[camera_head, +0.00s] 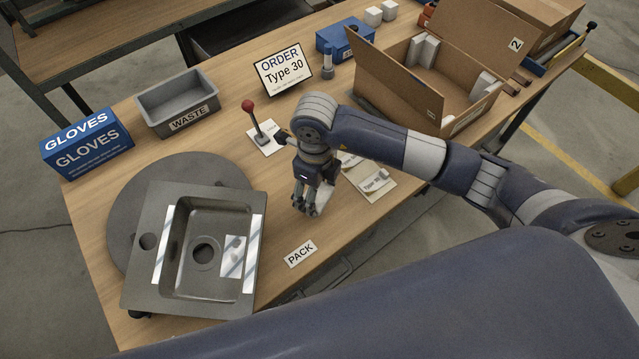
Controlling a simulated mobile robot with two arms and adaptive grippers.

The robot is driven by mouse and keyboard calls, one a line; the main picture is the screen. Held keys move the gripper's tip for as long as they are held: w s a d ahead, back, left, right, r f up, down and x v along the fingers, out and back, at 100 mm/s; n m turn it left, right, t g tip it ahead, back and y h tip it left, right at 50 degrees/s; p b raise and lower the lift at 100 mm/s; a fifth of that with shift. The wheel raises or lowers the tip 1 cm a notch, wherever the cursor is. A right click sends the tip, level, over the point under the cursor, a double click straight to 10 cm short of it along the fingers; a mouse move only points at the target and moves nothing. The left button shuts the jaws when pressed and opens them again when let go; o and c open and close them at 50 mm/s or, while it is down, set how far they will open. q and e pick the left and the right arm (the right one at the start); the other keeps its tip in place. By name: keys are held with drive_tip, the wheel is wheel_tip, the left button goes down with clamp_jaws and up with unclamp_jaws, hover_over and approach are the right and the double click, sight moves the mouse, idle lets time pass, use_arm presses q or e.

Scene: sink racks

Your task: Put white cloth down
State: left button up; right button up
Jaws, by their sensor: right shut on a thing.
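My right gripper (306,208) points down over the middle of the wooden table (240,110), left of the paper cards. It is shut on the white cloth (325,197), of which a small pale part shows at the fingers. The rest of the cloth is hidden by the fingers. I cannot tell whether the cloth touches the table. My left gripper is not in view.
A grey sink (142,275) lies on a round grey turntable (122,205) at left. A waste bin (165,98), glove box (85,145), red-knobbed lever (251,115) and order sign (283,69) stand behind. An open carton (470,100) is at right. A PACK label (300,253) lies near the front edge.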

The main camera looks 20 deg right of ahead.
sight(319, 189)
drive_tip(key=shift+w+d+f, duration=0.1)
drive_tip(key=shift+w+d, duration=0.4)
drive_tip(key=shift+w, duration=0.25)
drive_tip(key=shift+w+d+f+p, duration=0.2)
drive_tip(key=shift+f+p, duration=0.25)
drive_tip(key=shift+f, duration=0.45)
drive_tip(key=shift+w+d+f+p, duration=0.15)
drive_tip(key=shift+f+p, duration=0.3)
drive_tip(key=shift+f, duration=0.45)
drive_tip(key=shift+a, duration=0.1)
drive_tip(key=shift+f, duration=0.1)
drive_tip(key=o, duration=0.5)
drive_tip(key=shift+f, duration=0.1)
drive_tip(key=o, duration=0.4)
drive_tip(key=shift+o, duration=0.2)
